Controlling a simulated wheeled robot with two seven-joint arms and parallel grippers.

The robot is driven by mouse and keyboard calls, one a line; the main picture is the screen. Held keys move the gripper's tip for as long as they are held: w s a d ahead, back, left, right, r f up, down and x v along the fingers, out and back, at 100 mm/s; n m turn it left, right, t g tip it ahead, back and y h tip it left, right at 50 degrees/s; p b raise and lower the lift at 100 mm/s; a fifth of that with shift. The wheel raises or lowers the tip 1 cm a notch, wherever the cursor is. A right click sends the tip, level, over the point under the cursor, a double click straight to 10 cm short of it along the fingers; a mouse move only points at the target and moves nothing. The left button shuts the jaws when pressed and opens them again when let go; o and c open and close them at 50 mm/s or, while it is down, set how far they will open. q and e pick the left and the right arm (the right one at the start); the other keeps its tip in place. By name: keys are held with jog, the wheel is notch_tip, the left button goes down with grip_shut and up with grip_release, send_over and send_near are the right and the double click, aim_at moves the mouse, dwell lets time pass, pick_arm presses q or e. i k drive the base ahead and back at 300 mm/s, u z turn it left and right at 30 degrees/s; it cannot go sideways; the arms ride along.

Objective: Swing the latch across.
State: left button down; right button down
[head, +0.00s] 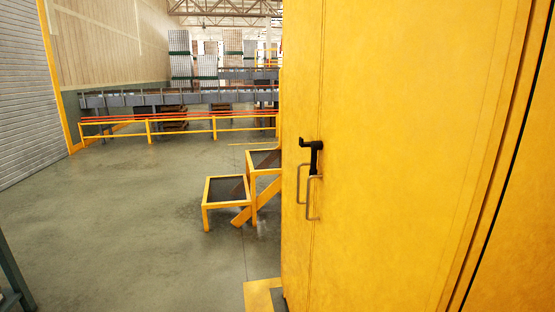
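A black latch (312,152) sits on the left edge of a tall yellow cabinet door (400,170) in the head view. Its short arm points left over the door's edge and its body hangs down. A metal pull handle (309,198) is fixed just below it. The door looks closed. Neither of my grippers shows in the head view.
Yellow steps with dark treads (226,190) stand left of the cabinet. A yellow guard rail (180,127) runs before a conveyor (180,97) farther back. A grey shutter (22,95) is at far left. The concrete floor (120,220) between is clear.

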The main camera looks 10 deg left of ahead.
aim_at(314, 146)
jog(key=u, duration=0.25)
jog(key=k, duration=0.3)
jog(key=u, duration=1)
jog(key=k, duration=1.05)
jog(key=u, duration=0.8)
jog(key=i, duration=1.6)
jog(key=z, duration=0.2)
jog(key=i, duration=2.75)
jog(key=z, duration=1.3)
jog(key=i, duration=1.15)
jog(key=z, duration=1.85)
jog(key=i, duration=0.7)
jog(key=z, duration=0.45)
